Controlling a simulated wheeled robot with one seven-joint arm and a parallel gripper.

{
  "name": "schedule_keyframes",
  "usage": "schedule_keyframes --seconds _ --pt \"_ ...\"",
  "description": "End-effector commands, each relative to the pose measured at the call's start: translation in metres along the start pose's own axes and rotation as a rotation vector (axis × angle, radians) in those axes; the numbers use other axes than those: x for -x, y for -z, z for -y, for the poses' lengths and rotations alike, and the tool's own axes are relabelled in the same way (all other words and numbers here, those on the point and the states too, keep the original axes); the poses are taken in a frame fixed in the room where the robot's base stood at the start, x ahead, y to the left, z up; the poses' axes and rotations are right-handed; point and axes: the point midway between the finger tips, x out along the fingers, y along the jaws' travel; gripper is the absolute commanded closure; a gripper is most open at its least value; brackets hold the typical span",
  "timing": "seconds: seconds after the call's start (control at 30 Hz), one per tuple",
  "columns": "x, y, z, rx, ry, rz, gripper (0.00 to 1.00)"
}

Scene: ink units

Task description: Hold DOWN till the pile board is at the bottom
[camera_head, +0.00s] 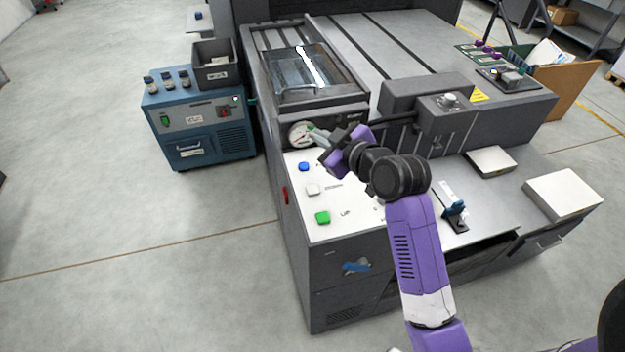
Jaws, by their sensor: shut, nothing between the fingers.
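I cannot make out the pile board.
A glass-covered tray (302,78) lies behind the gauge. White paper stacks (563,194) and a small blue-handled tool (452,208) are on the right. The floor at left is clear.

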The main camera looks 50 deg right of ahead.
Motion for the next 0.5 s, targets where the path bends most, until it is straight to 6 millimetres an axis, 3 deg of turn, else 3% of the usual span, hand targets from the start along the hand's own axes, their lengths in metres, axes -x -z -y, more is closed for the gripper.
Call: schedule_keyframes --seconds 0.03,0.1,0.3,0.5 --pt "-0.005 0.014 -0.015 0.07 0.046 0.028 1.0" --pt "-0.01 0.014 -0.015 0.179 0.143 0.072 1.0" --pt "-0.002 -0.002 0.01 0.44 0.412 0.142 1.0" --pt "0.01 -0.017 0.03 0.567 0.546 0.152 1.0"
